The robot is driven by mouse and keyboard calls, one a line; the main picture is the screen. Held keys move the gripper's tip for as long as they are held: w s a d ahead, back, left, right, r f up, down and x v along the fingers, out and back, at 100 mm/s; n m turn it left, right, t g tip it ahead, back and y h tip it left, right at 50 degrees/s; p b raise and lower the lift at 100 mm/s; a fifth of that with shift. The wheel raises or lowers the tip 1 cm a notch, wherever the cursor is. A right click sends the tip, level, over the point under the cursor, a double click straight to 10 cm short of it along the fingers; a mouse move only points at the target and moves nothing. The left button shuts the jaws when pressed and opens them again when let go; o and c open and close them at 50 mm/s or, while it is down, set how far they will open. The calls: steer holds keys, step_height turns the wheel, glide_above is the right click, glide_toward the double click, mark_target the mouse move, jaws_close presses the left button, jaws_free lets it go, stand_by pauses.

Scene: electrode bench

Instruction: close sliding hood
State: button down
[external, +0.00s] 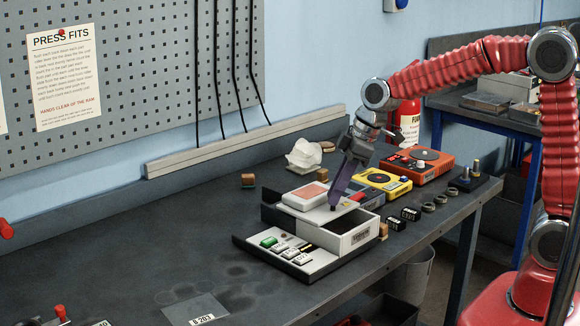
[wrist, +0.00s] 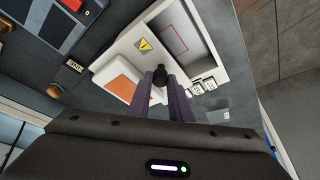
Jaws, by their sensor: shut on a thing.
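The electrode unit is a white box (external: 353,240) in a dark frame, with an open chamber that shows a red-outlined floor (wrist: 180,38) in the wrist view. Its sliding hood is a white plate (external: 318,214) with a yellow warning label (wrist: 143,45); beside the open chamber it leaves much of it uncovered. A raised block with a salmon top (wrist: 124,85) stands at the hood. My gripper (external: 334,204) points down at the hood, its purple fingers shut on a small black knob (wrist: 160,75). The knob's base is partly hidden.
A panel with a green key (external: 269,241) and several white keys lies front left of the unit. Yellow (external: 383,181) and orange (external: 418,165) devices, small black blocks (external: 411,214) and rings stand to the right. The bench's left is mostly clear.

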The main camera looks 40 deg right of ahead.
steer(key=shift+s, duration=0.1)
steer(key=s, duration=0.7)
steer(key=c, duration=1.6)
jaws_free()
steer(key=shift+r, duration=0.15)
steer(key=v, duration=1.3)
steer(key=shift+s+d+r, duration=0.1)
steer(key=shift+d+r, duration=0.05)
steer(key=shift+r, duration=0.05)
